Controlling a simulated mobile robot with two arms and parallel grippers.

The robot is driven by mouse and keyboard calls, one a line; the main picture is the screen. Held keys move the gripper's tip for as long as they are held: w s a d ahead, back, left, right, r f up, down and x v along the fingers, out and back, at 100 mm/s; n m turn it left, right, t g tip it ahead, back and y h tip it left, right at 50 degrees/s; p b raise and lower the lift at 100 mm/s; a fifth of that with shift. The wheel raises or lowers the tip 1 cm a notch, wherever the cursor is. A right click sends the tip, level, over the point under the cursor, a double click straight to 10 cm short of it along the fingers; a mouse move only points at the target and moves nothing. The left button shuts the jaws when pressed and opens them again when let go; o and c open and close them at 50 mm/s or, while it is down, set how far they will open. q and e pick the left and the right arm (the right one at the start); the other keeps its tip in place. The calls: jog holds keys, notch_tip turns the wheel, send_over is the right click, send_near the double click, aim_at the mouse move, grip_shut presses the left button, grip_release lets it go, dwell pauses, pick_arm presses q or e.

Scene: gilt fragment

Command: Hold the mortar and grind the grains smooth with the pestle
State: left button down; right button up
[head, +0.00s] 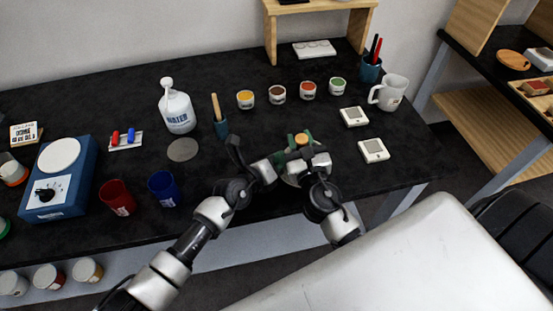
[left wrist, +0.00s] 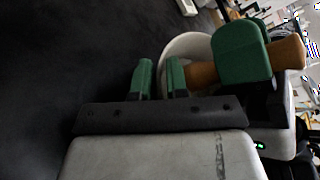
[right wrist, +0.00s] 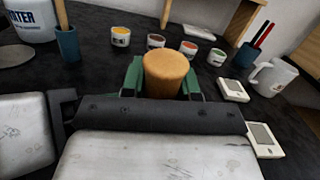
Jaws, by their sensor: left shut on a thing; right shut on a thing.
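The wooden pestle (head: 301,139) stands upright in my right gripper (head: 299,152); its round top fills the middle of the right wrist view (right wrist: 167,66). In the left wrist view the pestle (left wrist: 203,75) shows on both sides of the right gripper's green finger, its lower end at the mortar's mouth. The pale mortar (left wrist: 182,46) is mostly hidden behind my grippers in the head view. My left gripper (left wrist: 160,80) is shut on the mortar's wall, its green fingers at the rim. The grains are hidden from all views.
Behind stand several small colour pots (head: 245,99), a water bottle (head: 177,108) and a blue cup with a wooden stick (head: 221,128). Two white devices (head: 374,150) and a white mug (head: 389,93) are to the right. Red (head: 118,198) and blue (head: 163,188) cups stand left.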

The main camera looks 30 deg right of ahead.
jog(key=shift+w+d+f, duration=0.25)
jog(key=shift+w+d, duration=0.4)
jog(key=shift+d, duration=0.05)
jog(key=shift+a, duration=0.15)
jog(key=shift+a+r, duration=0.1)
jog(key=shift+a, duration=0.9)
jog(key=shift+s+d, duration=0.1)
jog(key=shift+s+d, duration=0.55)
jog(key=shift+d, duration=0.3)
jog(key=shift+w, duration=0.15)
